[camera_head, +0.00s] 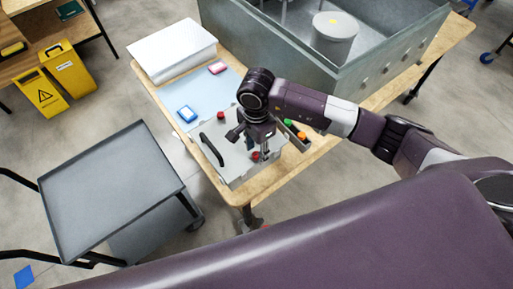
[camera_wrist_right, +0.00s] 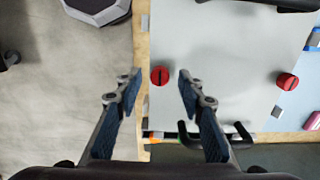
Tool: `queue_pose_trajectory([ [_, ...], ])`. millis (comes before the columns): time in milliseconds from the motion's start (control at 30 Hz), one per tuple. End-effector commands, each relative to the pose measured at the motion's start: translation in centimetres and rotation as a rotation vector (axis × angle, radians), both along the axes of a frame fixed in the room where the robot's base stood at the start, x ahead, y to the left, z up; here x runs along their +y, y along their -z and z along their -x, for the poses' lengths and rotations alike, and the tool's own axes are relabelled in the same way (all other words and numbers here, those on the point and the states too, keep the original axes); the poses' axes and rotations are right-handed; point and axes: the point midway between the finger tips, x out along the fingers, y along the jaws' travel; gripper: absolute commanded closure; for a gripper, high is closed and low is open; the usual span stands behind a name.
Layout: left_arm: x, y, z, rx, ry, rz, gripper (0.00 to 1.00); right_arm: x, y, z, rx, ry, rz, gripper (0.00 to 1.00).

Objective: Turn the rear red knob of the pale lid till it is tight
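The pale lid (camera_head: 228,160) lies on the table with a black bar handle (camera_head: 211,150) along its left side. One red knob (camera_head: 221,115) stands at its far end, and another red knob (camera_head: 256,155) stands at its near end beneath my right gripper (camera_head: 262,148). In the right wrist view, my right gripper (camera_wrist_right: 158,82) is open. One red knob (camera_wrist_right: 160,75) with a dark slot shows in the gap between its fingertips, with space on both sides. The other red knob (camera_wrist_right: 287,81) is off to the right. My left gripper is not in view.
A blue box (camera_head: 187,114) and a pink box (camera_head: 217,67) lie on a light blue mat (camera_head: 190,90). A narrow tray (camera_head: 297,138) with green and orange pieces sits right of the lid. A large grey tank (camera_head: 270,40) stands behind. A grey cart (camera_head: 110,185) is at left.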

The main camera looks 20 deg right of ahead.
Motion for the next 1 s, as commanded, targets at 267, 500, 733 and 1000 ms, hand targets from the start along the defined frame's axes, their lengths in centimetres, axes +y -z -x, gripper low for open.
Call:
queue_pose_trajectory([
  [267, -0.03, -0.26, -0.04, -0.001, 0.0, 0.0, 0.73, -0.01, 0.87, 0.02, -0.001, 0.0, 0.0, 0.64],
  [500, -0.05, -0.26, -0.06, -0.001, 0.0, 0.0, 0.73, 0.0, 0.84, 0.02, -0.001, 0.0, 0.0, 0.8],
  [733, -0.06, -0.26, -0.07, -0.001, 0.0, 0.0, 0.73, 0.02, 0.82, 0.02, -0.001, 0.0, 0.0, 1.0],
  [1000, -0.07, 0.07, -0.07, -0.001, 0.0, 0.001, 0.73, 0.0, 0.9, 0.0, -0.001, 0.024, 0.0, 1.0],
])
